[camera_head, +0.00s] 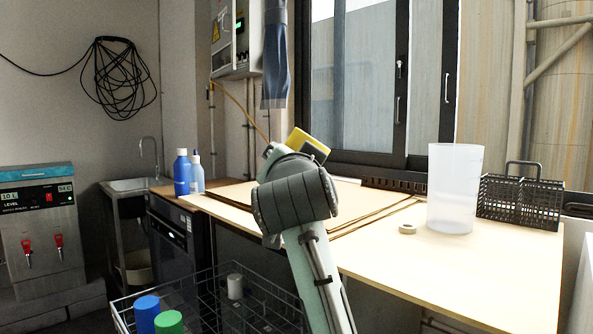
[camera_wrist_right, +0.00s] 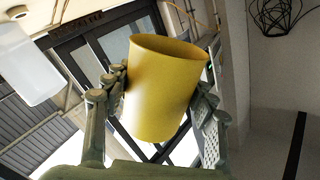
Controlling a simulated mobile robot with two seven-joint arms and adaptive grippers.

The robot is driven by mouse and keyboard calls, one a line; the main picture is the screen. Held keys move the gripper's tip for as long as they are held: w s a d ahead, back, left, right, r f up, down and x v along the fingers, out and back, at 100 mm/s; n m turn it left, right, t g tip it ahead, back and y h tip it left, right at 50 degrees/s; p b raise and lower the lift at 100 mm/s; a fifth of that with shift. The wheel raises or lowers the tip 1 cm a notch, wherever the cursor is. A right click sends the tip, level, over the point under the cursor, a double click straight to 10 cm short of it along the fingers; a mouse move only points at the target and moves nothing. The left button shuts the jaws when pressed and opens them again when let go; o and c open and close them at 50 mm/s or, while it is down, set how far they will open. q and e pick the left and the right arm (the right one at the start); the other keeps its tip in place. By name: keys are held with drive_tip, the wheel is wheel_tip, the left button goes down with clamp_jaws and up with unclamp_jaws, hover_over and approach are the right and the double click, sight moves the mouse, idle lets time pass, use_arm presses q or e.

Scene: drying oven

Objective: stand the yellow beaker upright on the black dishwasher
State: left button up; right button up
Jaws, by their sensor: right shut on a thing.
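The yellow beaker (camera_head: 309,142) is up in the air above the wooden worktop, partly hidden behind my right arm in the head view. It looks tilted there. The right wrist view shows the beaker (camera_wrist_right: 163,95) with its open rim toward the top of the picture. My right gripper (camera_wrist_right: 164,88) is shut on it, with fingers on both sides of its wall. A black front-panelled appliance (camera_head: 171,237), which looks like the dishwasher, stands under the counter left of my arm. My left gripper is not in view.
Blue bottles (camera_head: 182,173) stand on the counter by the dishwasher. A wire basket (camera_head: 255,307) with coloured cups is below. On the worktop (camera_head: 455,270) are a translucent container (camera_head: 455,190), a tape roll (camera_head: 408,229) and a black crate (camera_head: 520,200). The worktop's front is mostly clear.

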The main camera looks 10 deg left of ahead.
drive_tip(key=shift+d+r+m+p, duration=0.1)
drive_tip(key=shift+r+m+p, duration=0.1)
drive_tip(key=shift+m, duration=0.35)
drive_tip(key=shift+d+r+m+p, duration=0.1)
drive_tip(key=shift+m+p, duration=0.05)
drive_tip(key=shift+m, duration=0.4)
drive_tip(key=shift+a+f, duration=0.1)
drive_tip(key=shift+f, duration=0.05)
drive_tip(key=shift+m, duration=4.6)
